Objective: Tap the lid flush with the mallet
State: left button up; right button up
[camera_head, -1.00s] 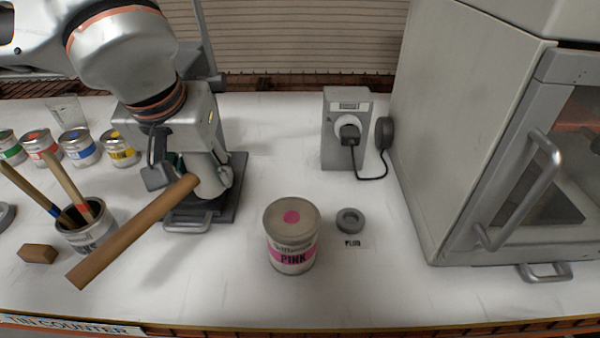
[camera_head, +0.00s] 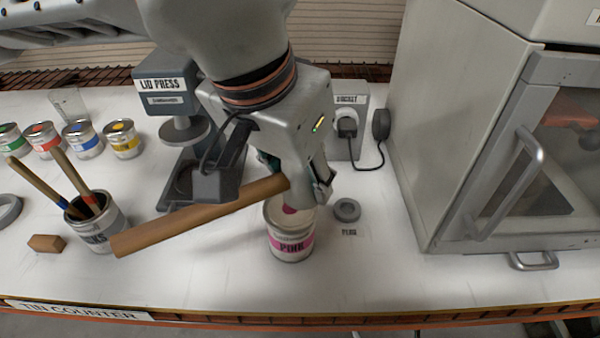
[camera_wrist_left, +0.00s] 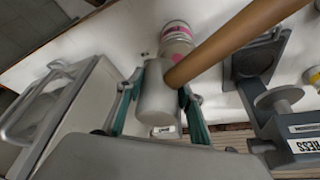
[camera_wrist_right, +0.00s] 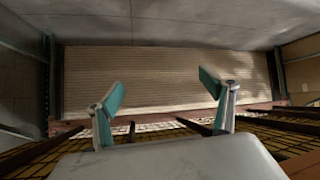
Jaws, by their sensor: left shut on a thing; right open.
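The pink-labelled tin (camera_head: 290,244) stands upright on the counter; its lid (camera_head: 272,212) is mostly hidden behind the mallet and gripper. My left gripper (camera_head: 292,180) is shut on the mallet (camera_head: 190,222), over the tin in the head view. The wooden handle points down-left. In the left wrist view the fingers grip the pale cylindrical mallet head (camera_wrist_left: 157,95), and the tin (camera_wrist_left: 176,38) shows just beyond it. I cannot tell whether the head touches the lid. My right gripper (camera_wrist_right: 165,95) is open and empty, facing a slatted shutter.
The lid press (camera_head: 166,90) stands behind left. A brush pot (camera_head: 105,238), wooden block (camera_head: 46,243) and several colour tins (camera_head: 83,140) are at left. A grey ring (camera_head: 347,209) lies right of the tin. A socket box (camera_head: 350,95) and large cabinet (camera_head: 440,150) stand at right.

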aim_at(305, 223)
pick_arm(q)
jog(key=shift+f+b, duration=0.35)
jog(key=shift+f, duration=0.05)
jog(key=shift+f+b, duration=1.2)
jog(key=shift+f, duration=0.65)
notch_tip(305, 223, down, 3)
jog(key=shift+f+b, duration=0.15)
jog(key=shift+b, duration=1)
jog(key=shift+r, duration=0.35)
grip_shut()
notch_tip(305, 223, up, 5)
jog(key=p, duration=0.4)
jog(key=shift+r, duration=0.2)
jog(key=shift+f, duration=0.1)
